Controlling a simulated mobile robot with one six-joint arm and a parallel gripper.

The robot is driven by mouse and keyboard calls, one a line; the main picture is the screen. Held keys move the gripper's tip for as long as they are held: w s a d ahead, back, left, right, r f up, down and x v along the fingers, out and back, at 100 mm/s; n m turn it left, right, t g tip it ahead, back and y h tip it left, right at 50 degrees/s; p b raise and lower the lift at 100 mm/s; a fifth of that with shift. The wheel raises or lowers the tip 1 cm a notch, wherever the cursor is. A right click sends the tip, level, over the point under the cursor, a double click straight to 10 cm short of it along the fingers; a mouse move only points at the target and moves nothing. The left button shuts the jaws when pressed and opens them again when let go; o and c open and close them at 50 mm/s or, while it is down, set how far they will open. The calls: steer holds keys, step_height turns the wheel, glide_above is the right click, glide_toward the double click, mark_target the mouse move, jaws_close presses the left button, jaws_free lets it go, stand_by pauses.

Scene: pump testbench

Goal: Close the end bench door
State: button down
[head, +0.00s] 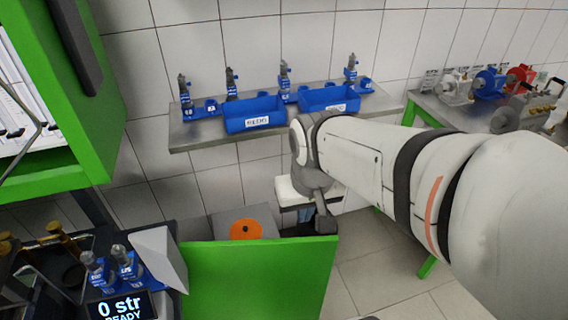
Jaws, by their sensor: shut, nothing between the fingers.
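The green door panel (258,282) stands upright at the lower middle of the head view, swung out from the bench (75,262) on the left. Its left edge is by the bench side and its right edge is out over the floor. My gripper (326,224) is a dark block at the end of my white arm. It is shut and empty, at the door's top right corner, and overlaps that corner in the picture. I cannot tell whether it touches the door. The door's lower part is cut off by the frame.
Behind the door are a grey box with an orange disc (245,229) and a white-topped stool (290,192). A wall shelf (190,138) holds blue bins (254,113) and several valves. A side table (430,110) with pumps stands right. Tiled floor (375,270) is clear right of the door.

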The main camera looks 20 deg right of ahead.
steer(key=w+d+f+g+b, duration=0.3)
steer(key=w+f, duration=0.5)
steer(key=w, duration=0.2)
steer(key=m+g+b, duration=0.2)
steer(key=b, duration=0.1)
glide_toward(312, 240)
steer(key=w+d+f, duration=0.3)
steer(key=w+f, duration=0.3)
steer(key=w, duration=0.1)
steer(key=shift+y, duration=0.4)
steer(key=s+f, duration=0.2)
steer(key=f, duration=0.1)
steer(key=s+a+f, duration=0.1)
steer(key=s+f, duration=0.1)
steer(key=f, duration=0.1)
steer(key=s+f, duration=0.2)
steer(key=f, duration=0.1)
steer(key=shift+a+f, duration=0.15)
steer(key=shift+f, duration=0.1)
